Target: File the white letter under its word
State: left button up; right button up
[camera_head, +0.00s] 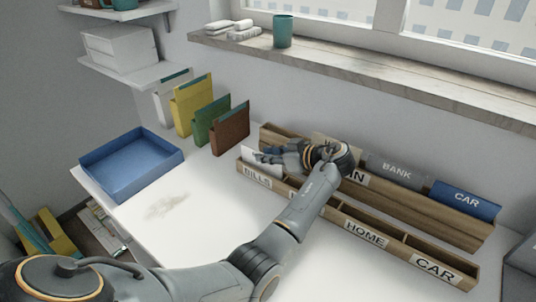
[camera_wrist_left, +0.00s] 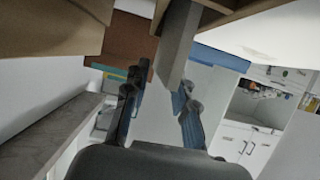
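The white letter (camera_head: 259,164) stands in the front row of the wooden organizer (camera_head: 388,222), in the left compartment behind the label BILLS (camera_head: 257,179). Its lower part is hidden by the front board. My left gripper (camera_head: 263,155) is at the letter's upper right edge, over the organizer. In the left wrist view its two fingers (camera_wrist_left: 158,104) are spread apart. A grey-white flat piece (camera_wrist_left: 176,45) reaches down toward the gap between them; I cannot tell whether it is the letter. My right gripper is not in view.
The front row also shows the labels HOME (camera_head: 366,234) and CAR (camera_head: 436,268). The back row holds a grey BANK card (camera_head: 396,171) and a blue CAR card (camera_head: 465,200). Yellow, green and brown folders (camera_head: 230,125) stand left. A blue tray (camera_head: 130,165) sits empty on the desk.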

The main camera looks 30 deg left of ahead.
pick_arm(q)
jog(key=w+v, duration=0.1)
jog(key=v, duration=1.1)
jog(key=shift+s, duration=0.45)
